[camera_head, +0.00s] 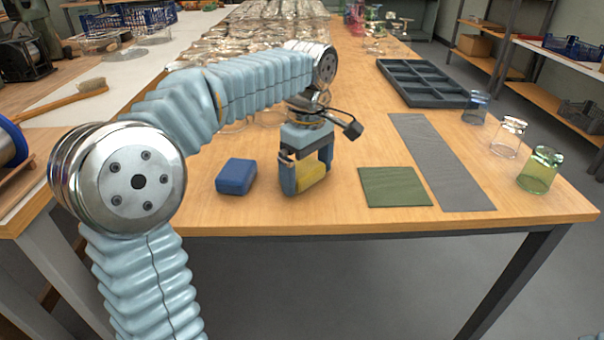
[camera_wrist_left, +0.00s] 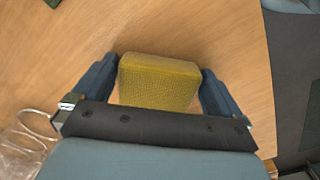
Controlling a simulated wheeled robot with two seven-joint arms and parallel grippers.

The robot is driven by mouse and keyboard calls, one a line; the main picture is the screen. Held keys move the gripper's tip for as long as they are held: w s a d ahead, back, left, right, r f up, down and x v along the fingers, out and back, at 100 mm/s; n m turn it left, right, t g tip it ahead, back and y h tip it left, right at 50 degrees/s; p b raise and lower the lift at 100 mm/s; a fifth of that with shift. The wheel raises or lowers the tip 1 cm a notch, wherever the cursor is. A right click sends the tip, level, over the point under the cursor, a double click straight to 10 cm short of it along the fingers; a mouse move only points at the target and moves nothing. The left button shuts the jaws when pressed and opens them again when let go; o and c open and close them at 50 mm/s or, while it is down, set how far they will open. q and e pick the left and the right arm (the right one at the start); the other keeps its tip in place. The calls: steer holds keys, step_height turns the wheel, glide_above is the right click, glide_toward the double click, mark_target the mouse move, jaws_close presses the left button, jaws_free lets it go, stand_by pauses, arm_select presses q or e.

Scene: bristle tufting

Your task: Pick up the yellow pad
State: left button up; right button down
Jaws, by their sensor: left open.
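The yellow pad (camera_head: 312,174) is a small block on the wooden table near its front edge, to the right of a blue pad (camera_head: 236,176). My left gripper (camera_head: 305,176) is down around it, with one finger on either side. In the left wrist view the yellow pad (camera_wrist_left: 158,82) lies between the two fingers of the left gripper (camera_wrist_left: 160,88). The jaws are open, with a thin gap on the right; on the left the finger is very close to the pad, and I cannot tell if it touches. My right gripper is not in view.
A green mat (camera_head: 395,187) and a long grey mat (camera_head: 440,160) lie to the right. Glass jars, including a green one (camera_head: 540,170), stand near the right edge. A dark divided tray (camera_head: 422,82) is farther back. Clear wrapped items (camera_head: 250,45) fill the back.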

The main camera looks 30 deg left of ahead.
arm_select(q)
steer(key=c, duration=0.7)
steer(key=shift+r, duration=0.6)
steer(key=shift+c, duration=0.2)
steer(key=s+d+r, duration=0.6)
steer(key=s+r, duration=0.6)
steer(key=shift+s, duration=0.35)
